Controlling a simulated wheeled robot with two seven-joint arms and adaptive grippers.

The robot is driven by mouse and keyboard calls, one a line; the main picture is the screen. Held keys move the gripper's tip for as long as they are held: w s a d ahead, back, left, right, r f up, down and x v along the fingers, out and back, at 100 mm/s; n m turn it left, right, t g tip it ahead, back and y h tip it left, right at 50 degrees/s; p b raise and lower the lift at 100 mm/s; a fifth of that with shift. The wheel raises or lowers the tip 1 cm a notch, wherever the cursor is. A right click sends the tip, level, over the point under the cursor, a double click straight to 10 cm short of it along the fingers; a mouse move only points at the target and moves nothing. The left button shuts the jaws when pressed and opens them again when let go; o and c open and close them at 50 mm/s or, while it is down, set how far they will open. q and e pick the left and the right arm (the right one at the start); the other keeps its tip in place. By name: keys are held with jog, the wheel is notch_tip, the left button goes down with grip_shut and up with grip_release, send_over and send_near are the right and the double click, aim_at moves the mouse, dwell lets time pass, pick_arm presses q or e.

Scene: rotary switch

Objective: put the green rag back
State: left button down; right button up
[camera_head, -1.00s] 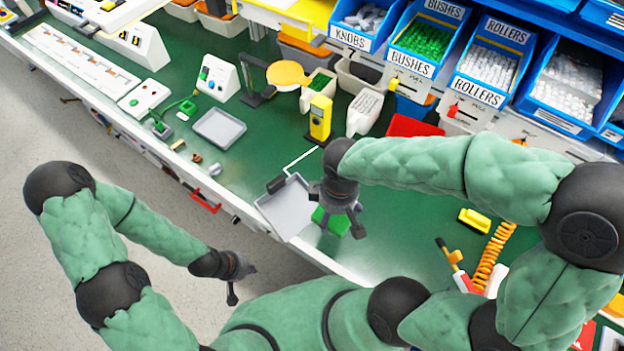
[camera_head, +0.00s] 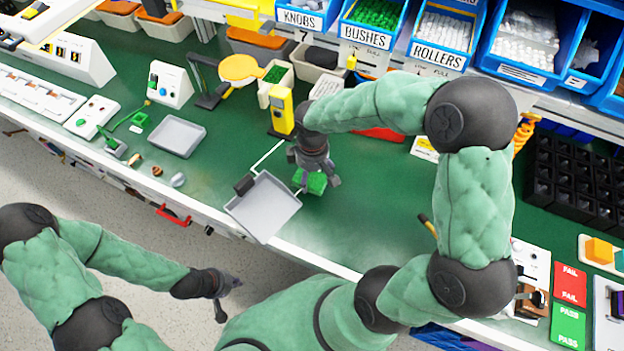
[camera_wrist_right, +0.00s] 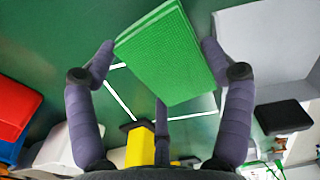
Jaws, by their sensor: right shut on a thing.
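The green rag (camera_head: 313,183) is a flat, folded green cloth. My right gripper (camera_head: 316,176) is shut on it over the green worktop. In the right wrist view the rag (camera_wrist_right: 168,55) sits between the fingers of the right gripper (camera_wrist_right: 158,58), tilted. White outline marks (camera_wrist_right: 192,115) on the worktop show around and behind it. I cannot tell exactly how high the rag is. My left gripper (camera_head: 225,290) hangs over the floor in front of the bench, and its fingers are too small to read.
A grey tray (camera_head: 262,208) with a black handle lies just left of the rag at the bench edge. A yellow device (camera_head: 282,110) stands behind. Another grey tray (camera_head: 177,136) lies further left. Free green worktop lies right of the rag.

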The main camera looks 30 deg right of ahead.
aim_at(312, 179)
jog(key=shift+w+d+f+b, duration=0.1)
jog(key=shift+f+b, duration=0.2)
jog(key=shift+f, duration=0.65)
jog(key=shift+w+d+f+b, duration=0.1)
jog(key=shift+f+b, duration=0.2)
jog(key=shift+f, duration=0.6)
jog(key=shift+a, duration=0.1)
jog(key=shift+f, duration=0.15)
jog(key=o, duration=1)
